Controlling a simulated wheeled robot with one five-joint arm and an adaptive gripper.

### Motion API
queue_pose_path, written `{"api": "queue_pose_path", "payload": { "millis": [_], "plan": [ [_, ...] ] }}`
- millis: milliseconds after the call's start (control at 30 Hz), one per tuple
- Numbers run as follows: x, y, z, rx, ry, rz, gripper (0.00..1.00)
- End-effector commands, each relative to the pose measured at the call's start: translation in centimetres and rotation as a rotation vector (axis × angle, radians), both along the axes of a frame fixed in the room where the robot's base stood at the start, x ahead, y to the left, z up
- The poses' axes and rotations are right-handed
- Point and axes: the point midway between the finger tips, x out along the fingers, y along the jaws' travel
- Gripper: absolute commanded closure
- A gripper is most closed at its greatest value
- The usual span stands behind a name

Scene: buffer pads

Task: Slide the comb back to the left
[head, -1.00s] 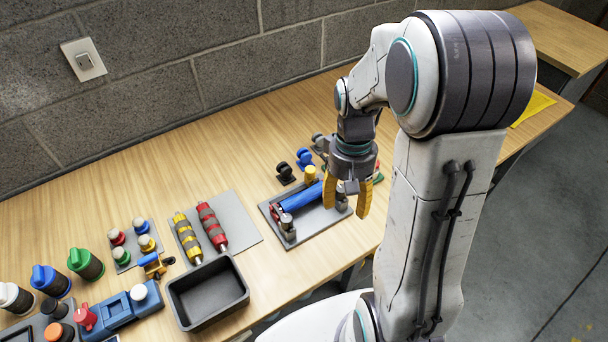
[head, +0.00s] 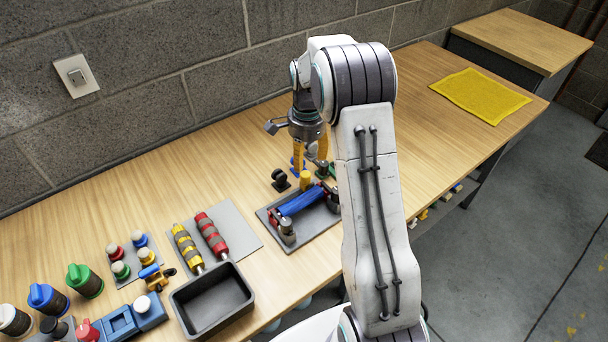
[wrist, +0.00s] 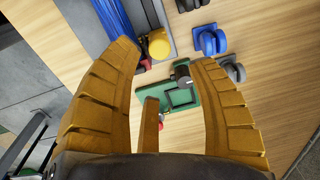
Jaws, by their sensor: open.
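No thing shows clearly as a comb. My gripper (head: 310,162) is open above the back right end of the grey tray (head: 322,222); its yellow fingers show large in the wrist view (wrist: 167,55). A green frame-like piece (wrist: 178,111) with a dark and grey knob lies below and between the fingers, partly hidden by them. In the head view a green piece (head: 324,170) is partly hidden behind my arm. A blue roller (head: 300,201) lies on the tray, with a yellow knob (head: 305,180) at its far side; the knob also shows in the wrist view (wrist: 158,45).
Blue (wrist: 208,41) and grey (wrist: 234,71) knobs stand near the green piece. A dark knob (head: 281,180) stands behind the tray. Red (head: 211,235) and yellow (head: 187,247) rollers and a black bin (head: 225,309) are left.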

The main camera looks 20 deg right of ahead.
Motion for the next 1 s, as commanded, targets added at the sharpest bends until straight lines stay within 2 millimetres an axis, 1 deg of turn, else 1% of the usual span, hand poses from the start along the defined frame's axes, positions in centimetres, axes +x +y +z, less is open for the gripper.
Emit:
{"api": "queue_pose_path", "payload": {
  "millis": [100,267,633,700,900,1000],
  "plan": [
    [0.0,0.0,0.0,0.002,0.001,-0.066,0.47],
    [0.0,0.0,-0.8,0.003,0.003,-0.098,0.47],
    [0.0,0.1,-4.6,0.004,0.005,-0.097,0.47],
    [0.1,0.1,-5.7,0.003,0.003,-0.097,0.47],
    [0.1,0.0,-7.0,0.004,0.001,-0.096,0.47],
    [0.2,0.0,-7.3,0.003,0.0,-0.096,0.47]
  ]
}}
